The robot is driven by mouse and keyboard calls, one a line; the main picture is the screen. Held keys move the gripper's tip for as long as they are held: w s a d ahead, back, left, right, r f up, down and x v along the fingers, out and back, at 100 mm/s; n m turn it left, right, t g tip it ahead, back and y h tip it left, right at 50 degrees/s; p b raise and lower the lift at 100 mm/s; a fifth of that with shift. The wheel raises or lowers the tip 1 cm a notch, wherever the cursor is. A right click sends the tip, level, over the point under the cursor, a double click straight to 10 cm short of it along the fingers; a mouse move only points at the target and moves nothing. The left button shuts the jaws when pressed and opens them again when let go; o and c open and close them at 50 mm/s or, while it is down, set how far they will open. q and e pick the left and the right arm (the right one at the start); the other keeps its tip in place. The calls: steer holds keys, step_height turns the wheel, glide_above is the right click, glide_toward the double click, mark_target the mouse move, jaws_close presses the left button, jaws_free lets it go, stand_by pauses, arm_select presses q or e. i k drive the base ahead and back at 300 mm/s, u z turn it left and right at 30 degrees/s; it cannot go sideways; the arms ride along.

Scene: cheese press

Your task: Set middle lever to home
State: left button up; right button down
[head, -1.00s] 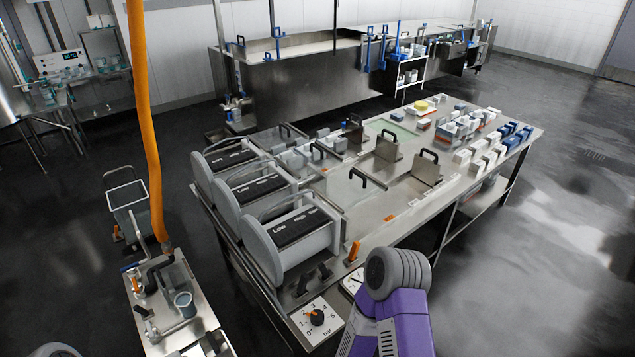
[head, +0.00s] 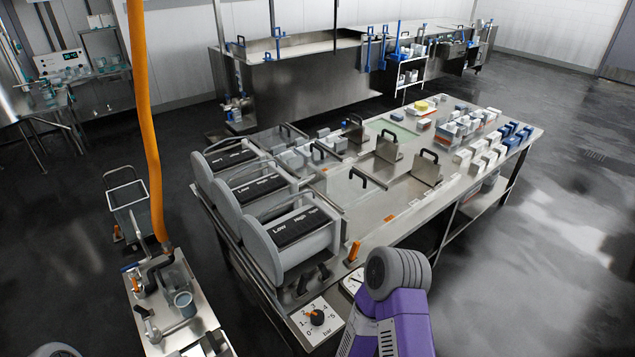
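Three grey drum-shaped units with black label panels stand in a row along the table's left end. The middle drum unit (head: 258,188) sits between the far drum unit (head: 222,158) and the near drum unit (head: 300,233). Each has a thin curved bar over its top. I cannot tell for sure which part is the middle lever or how it is set. Two short black levers (head: 314,278) stand in front of the near drum, and an orange handle (head: 352,252) is to their right. My purple right arm shows at the bottom. Neither gripper is in view.
A pressure dial (head: 318,318) is at the table's near corner. The steel table (head: 370,222) carries plates with black handles and several small blocks. A steel cart (head: 178,318) with an orange hose (head: 143,120) stands left. Open floor (head: 555,240) lies right.

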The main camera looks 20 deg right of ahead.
mark_target(304, 280)
steer(key=u, duration=2.25)
steer(key=k, duration=1.15)
steer(key=z, duration=1.75)
steer(key=i, duration=0.8)
steer(key=z, duration=0.05)
